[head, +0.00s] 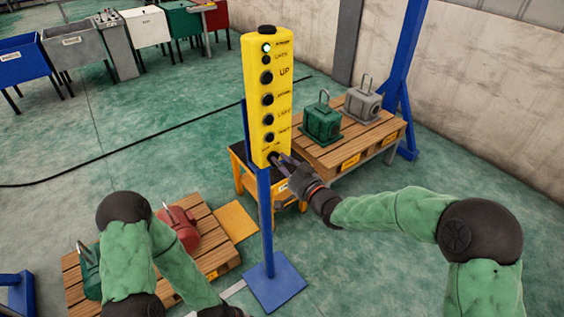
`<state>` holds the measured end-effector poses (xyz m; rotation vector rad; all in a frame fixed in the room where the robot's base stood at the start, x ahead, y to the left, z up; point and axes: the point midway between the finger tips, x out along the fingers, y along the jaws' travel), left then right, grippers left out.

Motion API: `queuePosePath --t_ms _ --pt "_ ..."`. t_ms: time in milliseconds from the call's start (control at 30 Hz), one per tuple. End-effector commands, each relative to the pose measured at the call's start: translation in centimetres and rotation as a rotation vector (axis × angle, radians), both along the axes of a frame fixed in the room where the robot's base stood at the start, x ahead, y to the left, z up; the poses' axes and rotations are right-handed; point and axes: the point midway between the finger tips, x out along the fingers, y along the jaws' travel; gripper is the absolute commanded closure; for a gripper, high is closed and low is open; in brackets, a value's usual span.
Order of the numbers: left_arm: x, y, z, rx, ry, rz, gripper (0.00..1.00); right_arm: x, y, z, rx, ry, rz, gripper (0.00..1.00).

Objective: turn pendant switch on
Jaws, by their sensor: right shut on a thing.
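The yellow pendant (259,100) stands upright on a blue post with a column of black buttons, one labelled UP. A small lamp (266,48) near its top glows pale green. A dark switch knob (273,156) sits at the bottom of its face. My right gripper (280,160) reaches in from the right and is shut on this knob; its fingers partly hide it, so its turned position cannot be read. My left arm is at the lower left, its gripper out of the picture below.
A wooden pallet (352,151) with green and grey hoist blocks stands behind right of the post. Another pallet (222,258) with red and green blocks lies lower left, beside my left arm. Coloured bins (75,42) line the back left. Open floor lies between.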

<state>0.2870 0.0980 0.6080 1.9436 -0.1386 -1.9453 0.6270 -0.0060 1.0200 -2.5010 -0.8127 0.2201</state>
Motion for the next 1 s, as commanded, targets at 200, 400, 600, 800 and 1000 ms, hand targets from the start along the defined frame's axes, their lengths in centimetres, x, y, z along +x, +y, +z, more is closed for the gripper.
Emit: queuePosePath --t_ms 200,400,600,800,1000 --pt "0.0 0.0 0.03 0.0 0.0 0.0 0.6 0.01 -0.01 -0.05 0.009 0.007 -0.001 1.0" --pt "0.0 0.0 0.02 0.0 0.0 0.0 0.6 0.01 -0.01 -0.05 0.009 0.007 -0.001 1.0" --pt "0.0 0.0 0.03 0.0 0.0 0.0 0.6 0.0 0.0 -0.05 0.009 0.007 -0.001 0.55" --pt "0.0 0.0 0.03 0.0 0.0 0.0 0.6 0.0 -0.01 -0.03 0.008 0.006 0.0 0.55" --pt "0.01 0.0 0.02 0.0 0.0 0.0 0.6 -0.65 -0.56 0.0 0.008 0.006 -0.001 0.55"
